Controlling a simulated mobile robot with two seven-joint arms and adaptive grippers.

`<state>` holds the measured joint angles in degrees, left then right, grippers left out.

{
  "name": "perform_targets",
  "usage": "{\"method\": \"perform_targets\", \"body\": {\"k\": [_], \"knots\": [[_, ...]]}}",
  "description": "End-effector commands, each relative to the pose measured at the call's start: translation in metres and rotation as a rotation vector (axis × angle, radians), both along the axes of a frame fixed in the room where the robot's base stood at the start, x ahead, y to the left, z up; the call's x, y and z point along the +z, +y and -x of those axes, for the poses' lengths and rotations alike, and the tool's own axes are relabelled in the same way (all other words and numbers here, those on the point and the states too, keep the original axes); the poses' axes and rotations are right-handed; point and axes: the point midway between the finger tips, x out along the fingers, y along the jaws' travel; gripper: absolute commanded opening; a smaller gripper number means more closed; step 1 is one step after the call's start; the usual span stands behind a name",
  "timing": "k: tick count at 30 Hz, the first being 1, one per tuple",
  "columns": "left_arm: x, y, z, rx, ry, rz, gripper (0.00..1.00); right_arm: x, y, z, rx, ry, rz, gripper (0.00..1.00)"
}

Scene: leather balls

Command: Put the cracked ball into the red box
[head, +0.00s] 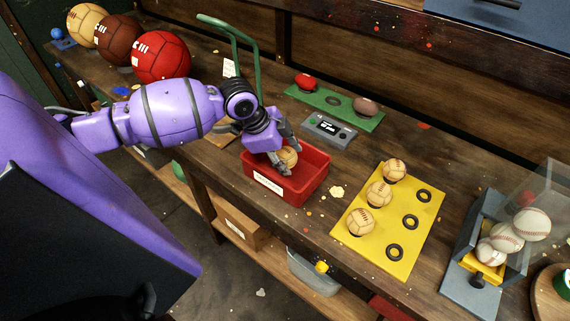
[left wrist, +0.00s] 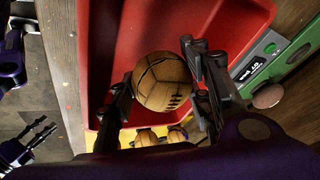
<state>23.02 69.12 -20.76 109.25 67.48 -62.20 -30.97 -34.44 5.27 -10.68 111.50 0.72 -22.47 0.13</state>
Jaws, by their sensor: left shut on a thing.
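The red box (head: 308,183) stands open on the workbench, with a white label on its front. My left gripper (head: 287,161) is over the box, shut on a tan ball (head: 289,155) with dark seam lines. In the left wrist view the ball (left wrist: 162,82) sits between both fingers, with the red box (left wrist: 112,45) behind it. My right gripper (left wrist: 40,138) shows at the left of the left wrist view, fingers apart and empty, away from the box.
A yellow mat (head: 385,255) right of the box holds three tan balls and three empty rings. A green board (head: 318,97) and grey device (head: 330,130) lie behind. Baseballs (head: 531,224) fill a holder at right. Large balls (head: 163,57) stand back left.

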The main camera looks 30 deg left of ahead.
Motion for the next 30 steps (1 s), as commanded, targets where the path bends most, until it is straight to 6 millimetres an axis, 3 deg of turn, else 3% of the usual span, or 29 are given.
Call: {"method": "perform_targets", "body": {"k": [6,28,29,30], "knots": [[-0.03,0.001,-0.001,0.002,0.0,0.001,0.16,0.002,0.001,-0.006,0.0,-0.01,-0.002,0.4],[-0.047,0.0,0.002,0.002,0.007,0.0,0.16,-0.005,-0.001,0.007,-0.009,0.013,-0.001,0.4],[-0.047,0.0,0.002,0.002,0.008,-0.001,0.48,-0.005,-0.001,0.007,-0.009,0.012,-0.001,0.4],[-0.048,0.0,0.002,0.001,0.009,0.0,0.53,-0.005,-0.001,0.007,-0.009,0.012,-0.001,0.4]]}}
